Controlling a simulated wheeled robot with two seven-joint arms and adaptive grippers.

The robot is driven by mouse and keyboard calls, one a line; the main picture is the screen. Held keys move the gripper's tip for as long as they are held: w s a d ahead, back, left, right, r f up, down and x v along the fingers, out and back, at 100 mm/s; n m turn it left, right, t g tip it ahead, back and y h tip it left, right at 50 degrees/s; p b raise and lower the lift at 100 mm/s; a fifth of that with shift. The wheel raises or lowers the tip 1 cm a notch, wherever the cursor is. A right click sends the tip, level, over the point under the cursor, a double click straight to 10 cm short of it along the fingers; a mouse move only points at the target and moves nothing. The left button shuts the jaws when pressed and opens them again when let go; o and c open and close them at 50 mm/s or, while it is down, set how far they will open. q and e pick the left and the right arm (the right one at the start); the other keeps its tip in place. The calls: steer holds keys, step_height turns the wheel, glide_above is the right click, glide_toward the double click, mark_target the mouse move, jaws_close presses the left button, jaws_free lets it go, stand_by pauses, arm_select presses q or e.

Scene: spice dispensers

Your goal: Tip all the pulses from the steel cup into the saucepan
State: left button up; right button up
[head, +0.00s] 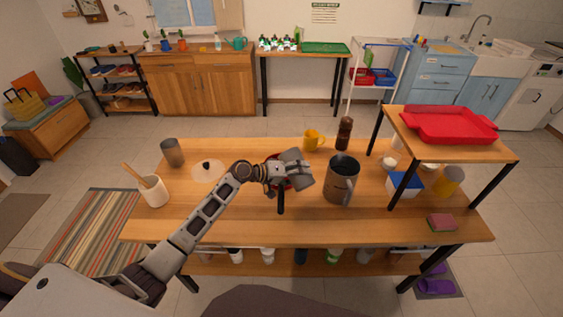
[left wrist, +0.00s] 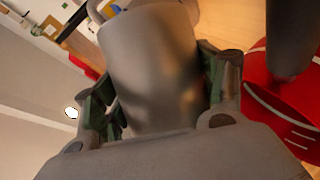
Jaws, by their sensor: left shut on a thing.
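The steel cup (head: 301,169) is a grey metal cup held tilted over the middle of the table. My left gripper (head: 284,170) is shut on it. In the left wrist view the cup (left wrist: 152,70) sits between the green-padded fingers of my left gripper (left wrist: 162,85). The red saucepan (left wrist: 285,105) lies below and beside the cup; its dark handle (head: 281,204) points to the table's front. In the head view my gripper and the cup hide most of the pan. The cup's inside and any pulses cannot be seen. My right gripper is not in view.
A dark grey pitcher (head: 341,184) stands close right of the cup. A yellow mug (head: 314,140) and a brown pepper mill (head: 344,133) stand behind. A raised shelf with a red tray (head: 450,124) is at right. A utensil pot (head: 153,191) and a grey tumbler (head: 172,153) stand left.

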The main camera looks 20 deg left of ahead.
arm_select(q)
steer(key=shift+w, duration=0.1)
stand_by(0.3)
steer(key=shift+n, duration=0.3)
steer(key=shift+h, duration=0.4)
steer(key=shift+n, duration=0.3)
steer(key=shift+r, duration=0.1)
steer(key=shift+w+a+g, duration=0.2)
steer(key=shift+g, duration=0.1)
steer(key=shift+r, duration=0.1)
steer(key=shift+a+r+n, duration=0.1)
steer(key=shift+r+n, duration=0.05)
steer(key=shift+n, duration=0.15)
